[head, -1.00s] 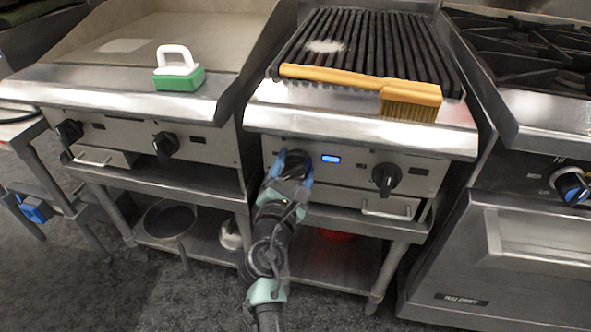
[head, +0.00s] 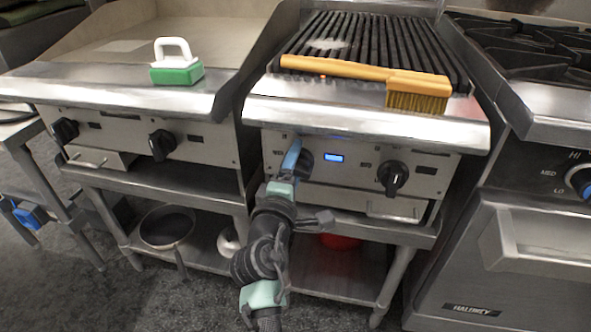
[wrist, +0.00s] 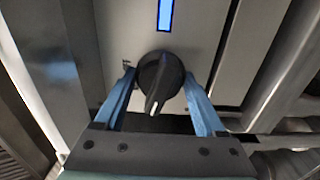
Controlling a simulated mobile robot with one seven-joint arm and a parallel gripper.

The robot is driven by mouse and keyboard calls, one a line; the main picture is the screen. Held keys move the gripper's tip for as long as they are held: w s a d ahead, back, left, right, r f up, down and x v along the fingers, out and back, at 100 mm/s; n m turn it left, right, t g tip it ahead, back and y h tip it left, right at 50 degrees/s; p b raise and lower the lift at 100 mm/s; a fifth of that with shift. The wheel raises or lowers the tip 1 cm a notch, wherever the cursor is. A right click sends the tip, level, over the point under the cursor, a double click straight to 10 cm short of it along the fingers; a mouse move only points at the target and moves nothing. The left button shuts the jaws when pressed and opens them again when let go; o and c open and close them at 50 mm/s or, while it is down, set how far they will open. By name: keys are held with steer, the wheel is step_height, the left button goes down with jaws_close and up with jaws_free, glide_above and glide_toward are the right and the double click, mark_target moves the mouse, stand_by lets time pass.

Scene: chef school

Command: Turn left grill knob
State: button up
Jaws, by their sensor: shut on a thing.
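The left grill knob (head: 304,161) is black and sits on the front panel of the grill, left of a lit blue indicator (head: 333,158). It also shows in the wrist view (wrist: 160,76), its white pointer mark towards the bottom of the picture. My gripper (head: 293,158) is at this knob, with blue fingers. In the wrist view my gripper (wrist: 160,92) has one finger on either side of the knob and is shut on it. In the head view part of the knob is hidden behind a finger.
The right grill knob (head: 393,177) is on the same panel. A yellow-handled brush (head: 365,72) lies across the grill front. A green and white scrubber (head: 176,68) stands on the griddle to the left. A lower shelf (head: 330,275) runs below the grill.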

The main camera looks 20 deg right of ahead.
steer(key=m+b, duration=0.3)
steer(key=m, duration=0.4)
steer(key=shift+f+b, duration=0.1)
steer(key=shift+b, duration=0.3)
steer(key=m+b, duration=0.2)
steer(key=m, duration=0.1)
steer(key=shift+m, duration=0.4)
steer(key=shift+s+d+r+m+b, duration=0.1)
steer(key=shift+m+b, duration=0.35)
steer(key=shift+m, duration=0.5)
steer(key=shift+r+m+b, duration=0.1)
steer(key=shift+m+b, duration=0.3)
steer(key=shift+m, duration=0.55)
steer(key=o, duration=1.1)
steer(key=shift+c, duration=0.2)
steer(key=shift+s+r, duration=0.1)
steer(key=shift+s, duration=0.05)
steer(key=p+v, duration=0.3)
steer(key=v, duration=0.9)
steer(key=shift+s+a, duration=0.25)
